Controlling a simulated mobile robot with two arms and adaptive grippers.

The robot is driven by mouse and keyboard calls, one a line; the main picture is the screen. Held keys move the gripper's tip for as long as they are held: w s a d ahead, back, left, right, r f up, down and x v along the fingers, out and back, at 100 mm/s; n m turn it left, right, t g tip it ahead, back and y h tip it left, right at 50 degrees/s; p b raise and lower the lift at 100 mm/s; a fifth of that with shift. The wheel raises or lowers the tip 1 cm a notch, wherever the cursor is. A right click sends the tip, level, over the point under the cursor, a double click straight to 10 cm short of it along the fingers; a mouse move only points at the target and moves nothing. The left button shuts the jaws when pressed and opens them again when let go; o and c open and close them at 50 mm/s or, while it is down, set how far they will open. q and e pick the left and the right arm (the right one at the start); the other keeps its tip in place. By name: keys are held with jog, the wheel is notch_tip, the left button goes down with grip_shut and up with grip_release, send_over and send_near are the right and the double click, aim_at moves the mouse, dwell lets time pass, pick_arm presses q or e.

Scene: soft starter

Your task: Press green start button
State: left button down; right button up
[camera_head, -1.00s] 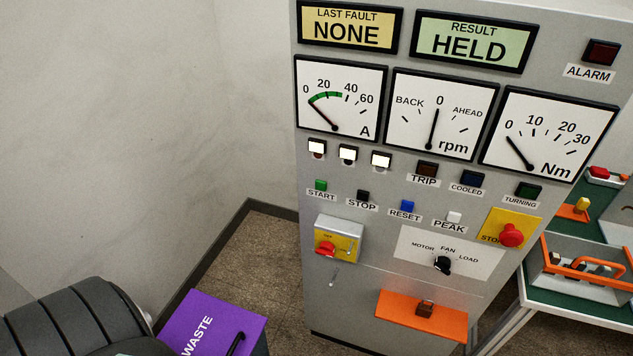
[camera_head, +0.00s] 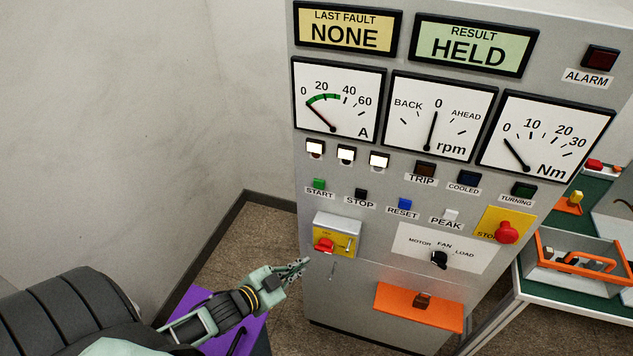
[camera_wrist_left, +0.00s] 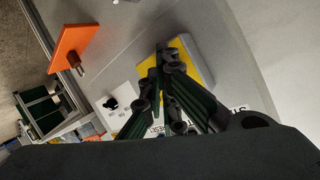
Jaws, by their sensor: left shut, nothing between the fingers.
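The green start button (camera_head: 319,184) sits on the grey cabinet front (camera_head: 350,290), above its START label and left of the black stop button (camera_head: 361,194). My left gripper (camera_head: 303,264) is shut and empty, in front of the cabinet's left edge. In the head view it is below the start button and just below left of the yellow box with the red switch (camera_head: 325,245). In the left wrist view the closed fingers (camera_wrist_left: 162,52) show in front of the yellow panel (camera_wrist_left: 183,60); the start button is not visible there. My right gripper is not in view.
Blue reset (camera_head: 405,204) and white peak (camera_head: 451,215) buttons are to the right. A red stop mushroom (camera_head: 506,232) and an orange shelf (camera_head: 400,308) protrude from the cabinet. A purple waste bin (camera_head: 262,328) stands below my left arm. Bare wall is at left.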

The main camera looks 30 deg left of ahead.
aim_at(319, 184)
pick_arm(q)
notch_tip(319, 184, up, 19)
jog(key=w+m+t+h, duration=0.1)
jog(key=m+t+h, duration=0.2)
jog(key=m+h, duration=0.3)
jog(key=shift+w+d+m+h+p, duration=0.25)
jog(key=shift+h+p, duration=0.2)
jog(key=shift+h, duration=0.55)
jog(key=w+a+b, duration=0.2)
jog(key=w+b, duration=0.4)
jog(key=w, duration=0.2)
jog(key=shift+w, duration=0.2)
jog(key=shift+a, duration=0.1)
jog(key=shift+w, duration=0.1)
